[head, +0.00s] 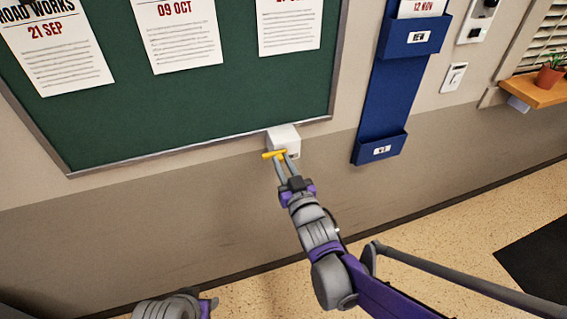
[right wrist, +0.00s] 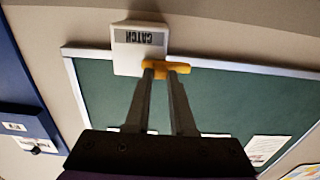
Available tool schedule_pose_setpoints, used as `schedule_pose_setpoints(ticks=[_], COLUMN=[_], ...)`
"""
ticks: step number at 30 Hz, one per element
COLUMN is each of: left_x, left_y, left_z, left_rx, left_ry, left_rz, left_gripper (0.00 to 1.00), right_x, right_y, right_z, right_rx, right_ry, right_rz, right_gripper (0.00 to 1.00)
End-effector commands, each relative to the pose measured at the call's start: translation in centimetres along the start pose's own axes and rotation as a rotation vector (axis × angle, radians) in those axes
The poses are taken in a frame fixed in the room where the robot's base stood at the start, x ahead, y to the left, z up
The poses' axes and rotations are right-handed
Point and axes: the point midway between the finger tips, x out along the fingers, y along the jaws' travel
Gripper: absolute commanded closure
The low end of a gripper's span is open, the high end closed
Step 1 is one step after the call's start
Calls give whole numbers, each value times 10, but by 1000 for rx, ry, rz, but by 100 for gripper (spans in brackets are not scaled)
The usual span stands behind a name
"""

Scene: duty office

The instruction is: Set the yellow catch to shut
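The yellow catch (head: 271,154) is a short bar on a small white box (head: 284,136) on the wall, at the bottom edge of the green board. It lies roughly crosswise. In the right wrist view, the yellow catch (right wrist: 182,67) lies across my fingertips, and the white box (right wrist: 128,58) carries an upside-down label reading CATCH. My right gripper (head: 284,160) is at the catch, its two fingers apart with a gap between them. In the right wrist view, my right gripper (right wrist: 164,74) partly hides the catch; firm contact cannot be told. My left gripper is not clearly seen.
The green notice board (head: 200,105) with papers spreads above and left of the box. A blue wall rack (head: 378,105) hangs to the right, with a white switch (head: 453,77) beyond it. A plant pot (head: 549,78) stands on a wooden shelf (head: 530,92). The wall below the box is bare.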

Motion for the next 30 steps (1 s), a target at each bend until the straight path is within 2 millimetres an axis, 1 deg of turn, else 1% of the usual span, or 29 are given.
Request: schedule_pose_setpoints(ticks=[1, 5, 6, 14, 17, 20, 27, 30], left_x=[0, 0, 0, 0, 0, 0, 0, 0], left_y=[0, 0, 0, 0, 0, 0, 0, 0], left_z=[0, 0, 0, 0, 0, 0, 0, 0], left_rx=[0, 0, 0, 0, 0, 0, 0, 0], left_ry=[0, 0, 0, 0, 0, 0, 0, 0], left_rz=[0, 0, 0, 0, 0, 0, 0, 0], left_gripper=[50, 50, 50, 50, 50, 50, 50, 50], right_x=[-1, 0, 0, -1, -6, -19, -68, -86], right_y=[-3, -3, -3, -2, -1, -1, -1, -2], right_z=[1, 1, 1, 0, 0, 0, 0, 0], right_rx=[1, 1, 1, 1, 1, 0, 0, 1], right_ry=[-1, -1, -1, -1, -1, -1, -1, -1], right_rz=[-6, -5, -4, -2, -2, -2, -3, -3], right_gripper=[74, 51, 48, 48, 48, 48, 48, 48])
